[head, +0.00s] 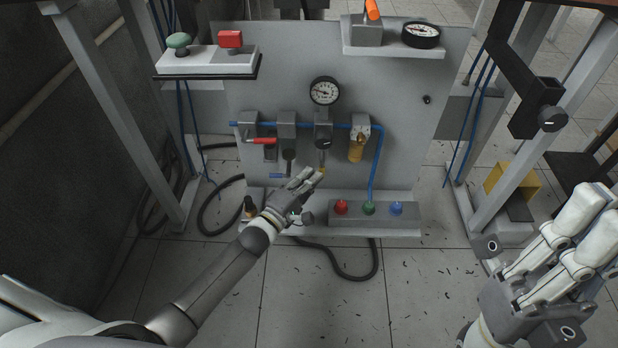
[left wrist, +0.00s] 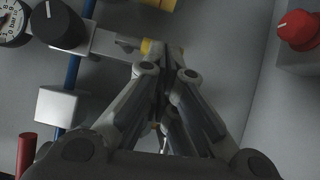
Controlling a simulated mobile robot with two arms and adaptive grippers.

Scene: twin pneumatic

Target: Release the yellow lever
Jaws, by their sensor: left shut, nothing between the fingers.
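The yellow lever (head: 322,169) is on the grey panel, below the pressure gauge and its black knob. Only a small part of it shows past my left fingertips. In the left wrist view its yellow part (left wrist: 147,46) shows just beyond my fingertips, partly covered by them. My left gripper (head: 313,178) is shut and empty, right by the lever; whether it touches the lever I cannot tell. It also shows in the left wrist view (left wrist: 162,66). My right gripper (head: 598,222) is at the right edge, away from the panel; its finger gap is unclear.
A red lever (head: 262,141) and a blue lever (head: 277,176) are left of the yellow one. An amber bowl (head: 356,150) hangs to the right. A box (head: 385,213) with red, green and blue knobs stands below. The pressure gauge (head: 324,91) is above. A black hose lies on the floor.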

